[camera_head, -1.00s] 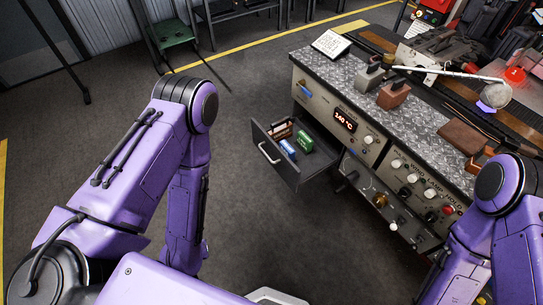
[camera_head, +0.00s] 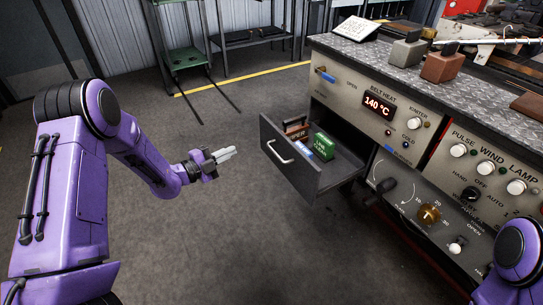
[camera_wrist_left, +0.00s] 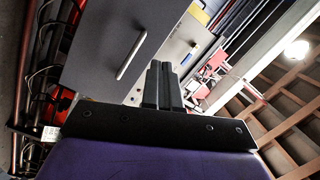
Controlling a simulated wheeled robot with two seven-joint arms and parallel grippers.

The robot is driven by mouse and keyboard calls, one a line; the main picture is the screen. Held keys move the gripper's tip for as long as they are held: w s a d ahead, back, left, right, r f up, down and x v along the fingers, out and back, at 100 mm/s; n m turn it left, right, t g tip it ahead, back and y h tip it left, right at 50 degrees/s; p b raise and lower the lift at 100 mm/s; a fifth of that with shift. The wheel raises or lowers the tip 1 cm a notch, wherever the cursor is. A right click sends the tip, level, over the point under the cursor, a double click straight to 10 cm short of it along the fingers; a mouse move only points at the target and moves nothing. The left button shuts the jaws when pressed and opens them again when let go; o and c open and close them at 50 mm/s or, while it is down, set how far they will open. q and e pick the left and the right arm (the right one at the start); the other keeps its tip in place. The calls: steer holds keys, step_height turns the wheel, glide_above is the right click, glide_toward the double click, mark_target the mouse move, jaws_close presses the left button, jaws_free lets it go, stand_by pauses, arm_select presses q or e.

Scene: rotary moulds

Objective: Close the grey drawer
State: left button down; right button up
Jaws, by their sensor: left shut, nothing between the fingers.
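The grey drawer (camera_head: 297,168) is pulled out of the machine's front, with a light bar handle (camera_head: 280,152) on its face. Inside it are a brown item (camera_head: 296,127), a green item (camera_head: 323,146) and a blue-white item. My left gripper (camera_head: 230,153) is shut and empty, left of the drawer front and apart from it, pointing towards it. In the left wrist view the shut fingers (camera_wrist_left: 165,82) show beside the drawer's grey face and handle (camera_wrist_left: 131,55). My right arm shows at the lower right; its gripper is out of frame.
The control machine (camera_head: 400,130) fills the right side, with several knobs and a 140 °C display (camera_head: 379,104). Metal blocks (camera_head: 407,50) stand on its top. Green stands (camera_head: 187,58) are at the back. The floor left of the drawer is clear.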

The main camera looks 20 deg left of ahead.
arm_select(q)
steer(key=d+r+m+g+h, duration=0.1)
steer(key=d+m+h, duration=0.1)
steer(key=m, duration=0.4)
glide_toward(280, 135)
steer(key=shift+m, duration=0.3)
steer(key=x, duration=0.6)
steer(key=shift+w, duration=0.1)
steer(key=shift+w+d, duration=0.25)
steer(key=shift+w+b, duration=0.1)
steer(key=shift+b, duration=0.2)
